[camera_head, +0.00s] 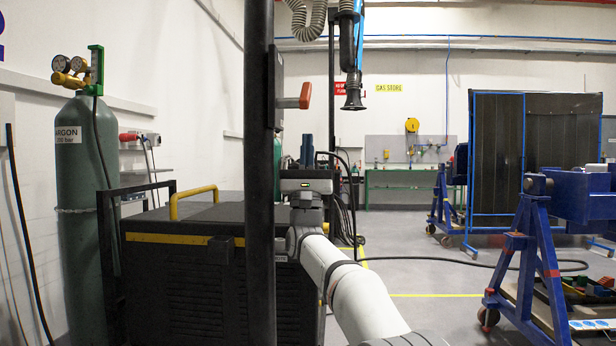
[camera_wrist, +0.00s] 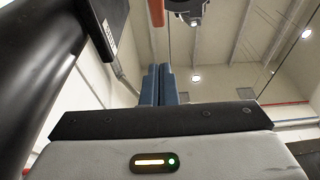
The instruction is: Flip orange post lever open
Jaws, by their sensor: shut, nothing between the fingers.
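The orange post lever (camera_head: 305,96) sticks out to the right from a box on the upright black post (camera_head: 259,180), with its end turned upward. An orange-red piece at the top of the wrist view (camera_wrist: 156,12) looks like the same lever, seen from below. My gripper (camera_head: 307,138) points upward below the lever, just right of the post, with a visible gap between them. Its two blue fingers are together and empty in the wrist view (camera_wrist: 160,70). The lever's pivot is hard to make out.
A dark machine (camera_head: 185,240) with a yellow handle and a green argon cylinder (camera_head: 80,190) stand at the left. A blue extraction arm (camera_head: 350,50) hangs close to the right of the lever. Blue stands (camera_head: 535,250) are at the right; open floor lies between.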

